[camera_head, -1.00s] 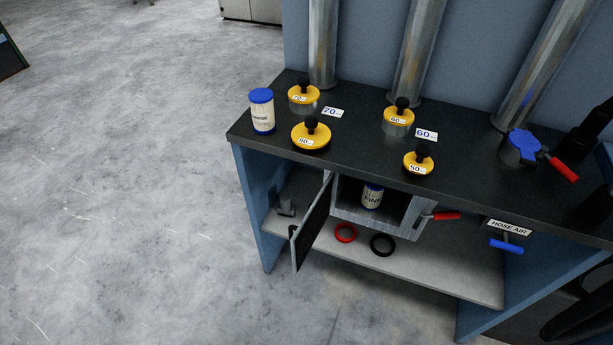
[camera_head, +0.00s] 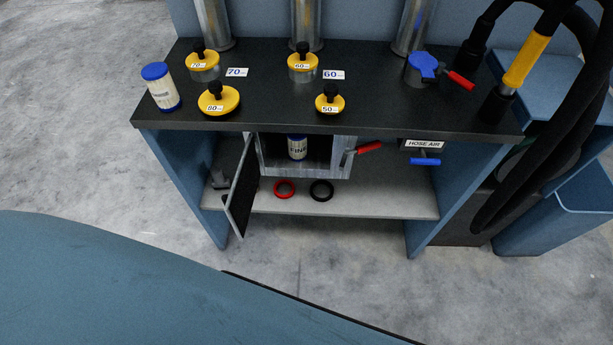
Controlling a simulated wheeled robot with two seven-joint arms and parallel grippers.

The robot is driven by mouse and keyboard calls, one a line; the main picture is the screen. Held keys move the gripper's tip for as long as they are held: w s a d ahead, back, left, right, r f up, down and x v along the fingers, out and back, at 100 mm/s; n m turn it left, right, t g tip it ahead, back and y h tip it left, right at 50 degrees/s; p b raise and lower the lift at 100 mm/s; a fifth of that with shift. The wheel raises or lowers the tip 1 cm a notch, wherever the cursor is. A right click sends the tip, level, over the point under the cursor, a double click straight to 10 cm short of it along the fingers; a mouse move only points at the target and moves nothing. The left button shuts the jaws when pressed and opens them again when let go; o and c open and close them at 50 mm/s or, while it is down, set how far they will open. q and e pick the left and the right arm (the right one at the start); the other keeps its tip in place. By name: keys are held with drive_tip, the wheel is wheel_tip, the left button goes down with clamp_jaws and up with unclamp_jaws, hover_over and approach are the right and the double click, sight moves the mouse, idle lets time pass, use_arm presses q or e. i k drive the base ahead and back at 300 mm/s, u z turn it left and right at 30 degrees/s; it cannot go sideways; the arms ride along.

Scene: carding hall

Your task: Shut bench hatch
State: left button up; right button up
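The bench hatch is a grey box under the bench top, and its door (camera_head: 241,187) stands open, swung out to the left toward me. Inside the hatch compartment (camera_head: 345,160) a white jar with a blue lid (camera_head: 297,147) stands upright, its label partly readable. A red-handled lever (camera_head: 369,148) sits at the right side of the hatch frame. Neither of my grippers is in view.
The dark bench top (camera_head: 265,90) holds yellow knobbed caps (camera_head: 219,101), a blue-lidded jar (camera_head: 161,86) and a blue valve (camera_head: 422,67). Red (camera_head: 285,188) and black (camera_head: 321,190) rings lie on the lower shelf (camera_head: 390,205). A large blue surface (camera_head: 130,285) fills the lower left. Thick black hoses hang at right.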

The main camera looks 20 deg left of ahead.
sight(239, 204)
drive_tip(key=z, duration=1.9)
drive_tip(key=k, duration=1.8)
drive_tip(key=u, duration=1.5)
drive_tip(key=i, duration=1)
drive_tip(key=z, duration=0.05)
drive_tip(key=k, duration=0.5)
drive_tip(key=z, duration=0.5)
drive_tip(key=i, duration=0.4)
drive_tip(key=u, duration=0.4)
